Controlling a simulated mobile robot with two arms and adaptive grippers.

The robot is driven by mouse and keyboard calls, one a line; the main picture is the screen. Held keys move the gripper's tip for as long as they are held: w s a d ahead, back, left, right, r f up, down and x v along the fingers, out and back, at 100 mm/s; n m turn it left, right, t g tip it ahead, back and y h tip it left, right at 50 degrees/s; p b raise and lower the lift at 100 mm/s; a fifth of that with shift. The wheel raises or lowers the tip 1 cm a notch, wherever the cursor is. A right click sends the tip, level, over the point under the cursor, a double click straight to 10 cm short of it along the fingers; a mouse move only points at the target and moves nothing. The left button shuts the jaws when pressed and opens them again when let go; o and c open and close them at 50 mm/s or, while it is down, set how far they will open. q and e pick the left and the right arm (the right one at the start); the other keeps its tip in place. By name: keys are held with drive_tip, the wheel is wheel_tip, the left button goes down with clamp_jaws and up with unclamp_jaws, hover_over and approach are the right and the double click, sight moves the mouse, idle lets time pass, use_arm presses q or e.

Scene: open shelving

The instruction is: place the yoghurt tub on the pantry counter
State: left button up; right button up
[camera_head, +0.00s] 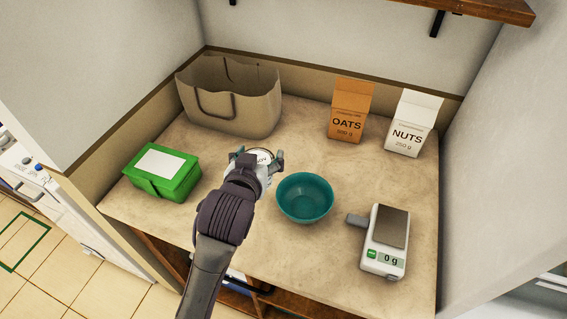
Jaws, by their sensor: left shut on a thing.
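My left gripper (257,158) reaches in from below over the pantry counter. It is shut on the yoghurt tub (263,156), a small white tub whose round top with dark print shows between the fingers. My gripper and wrist hide most of the tub's side. I cannot tell whether its base touches the pantry counter (310,152), a beige stone-like top. The tub is between the green box and the teal bowl, in front of the bag. My right gripper is not in view.
A green box (163,186) with a white label stands left, a beige bag (240,110) behind. A teal bowl (305,197) is close on the right. An oats carton (348,110) and a nuts carton (414,123) stand at the back; a scale (386,242) is front right.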

use_arm(q)
drive_tip(key=shift+w+d+f, duration=0.15)
drive_tip(key=shift+d+f, duration=0.05)
drive_tip(key=shift+d, duration=0.8)
drive_tip(key=a, duration=0.1)
drive_tip(key=a+f, duration=0.1)
drive_tip(key=s+a, duration=0.1)
drive_tip(key=shift+a+f+p, duration=0.1)
drive_tip(key=shift+f+p, duration=0.2)
drive_tip(key=shift+p, duration=0.1)
drive_tip(key=a+f, duration=0.2)
drive_tip(key=a+f+p, duration=0.1)
drive_tip(key=a+f, duration=0.4)
drive_tip(key=f, duration=0.1)
drive_tip(key=shift+s+a+f, duration=0.15)
drive_tip(key=shift+s+a, duration=0.15)
drive_tip(key=shift+a, duration=0.1)
drive_tip(key=shift+f, duration=0.2)
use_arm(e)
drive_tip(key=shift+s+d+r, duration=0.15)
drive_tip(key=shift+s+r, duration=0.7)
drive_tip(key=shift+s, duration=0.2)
use_arm(q)
drive_tip(key=shift+f, duration=0.2)
drive_tip(key=o, duration=1.2)
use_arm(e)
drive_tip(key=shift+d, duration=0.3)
